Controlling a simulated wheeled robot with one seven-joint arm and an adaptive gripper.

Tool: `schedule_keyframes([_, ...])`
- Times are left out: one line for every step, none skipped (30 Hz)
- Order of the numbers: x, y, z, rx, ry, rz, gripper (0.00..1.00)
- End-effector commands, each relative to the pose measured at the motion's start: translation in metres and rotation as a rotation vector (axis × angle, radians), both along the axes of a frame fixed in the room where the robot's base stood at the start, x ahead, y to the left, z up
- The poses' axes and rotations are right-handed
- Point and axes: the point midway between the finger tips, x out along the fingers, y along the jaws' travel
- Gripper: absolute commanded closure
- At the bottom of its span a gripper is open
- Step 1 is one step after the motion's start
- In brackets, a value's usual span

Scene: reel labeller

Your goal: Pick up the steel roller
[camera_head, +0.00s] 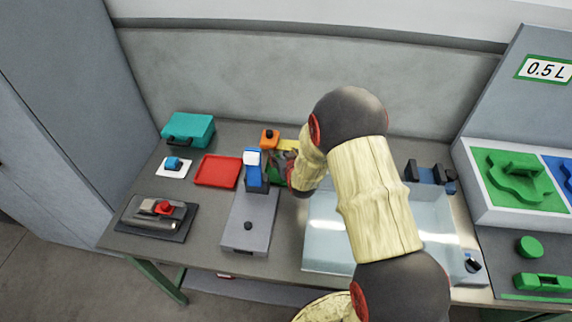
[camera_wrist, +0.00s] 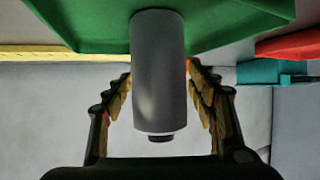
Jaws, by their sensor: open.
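The steel roller (camera_wrist: 158,75) is a plain grey cylinder with a short dark stub at its near end. In the wrist view it lies lengthwise in the middle, its far end over a green surface (camera_wrist: 215,28). My gripper (camera_wrist: 160,70) is open, with one yellow-padded finger on each side of the roller. Gaps show between roller and fingers lower down; at the fingertips I cannot tell whether they touch. In the head view my arm hides most of the gripper, and I cannot make out the roller there. Part of a green thing (camera_head: 291,174) shows beside my wrist.
Left on the bench are a teal case (camera_head: 189,130), a red tray (camera_head: 217,170), a dark tray (camera_head: 162,233) with a grey-and-red tool, and a blue-topped device on a grey base (camera_head: 247,238). A clear-topped box (camera_head: 325,255) lies under my arm. A wall stands behind.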

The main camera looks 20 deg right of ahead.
Motion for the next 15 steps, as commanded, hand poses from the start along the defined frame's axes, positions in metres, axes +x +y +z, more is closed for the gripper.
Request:
schedule_keyframes([0.0001, 0.0000, 0.0002, 0.000, 0.000, 0.000, 0.43])
schedule_keyframes([0.0000, 0.0000, 0.0004, 0.000, 0.000, 0.000, 0.43])
schedule_keyframes([0.0000, 0.0000, 0.0004, 0.000, 0.000, 0.000, 0.43])
schedule_keyframes([-0.0001, 0.0001, 0.0005, 0.000, 0.000, 0.000, 0.43])
schedule_keyframes([-0.0001, 0.0001, 0.0005, 0.000, 0.000, 0.000, 0.44])
schedule_keyframes([-0.0001, 0.0001, 0.0005, 0.000, 0.000, 0.000, 0.46])
schedule_keyframes([-0.0002, 0.0001, 0.0005, 0.000, 0.000, 0.000, 0.48])
schedule_keyframes([-0.0002, 0.0001, 0.0005, 0.000, 0.000, 0.000, 0.50])
schedule_keyframes([-0.0002, 0.0001, 0.0005, 0.000, 0.000, 0.000, 0.52])
schedule_keyframes([-0.0002, 0.0001, 0.0005, 0.000, 0.000, 0.000, 0.54])
schedule_keyframes([-0.0002, 0.0001, 0.0004, 0.000, 0.000, 0.000, 0.56])
schedule_keyframes([-0.0002, 0.0001, 0.0005, 0.000, 0.000, 0.000, 0.58])
schedule_keyframes([-0.0002, 0.0001, 0.0004, 0.000, 0.000, 0.000, 0.59])
schedule_keyframes([-0.0002, 0.0001, 0.0005, 0.000, 0.000, 0.000, 0.61])
schedule_keyframes([-0.0002, 0.0001, 0.0004, 0.000, 0.000, 0.000, 0.64])
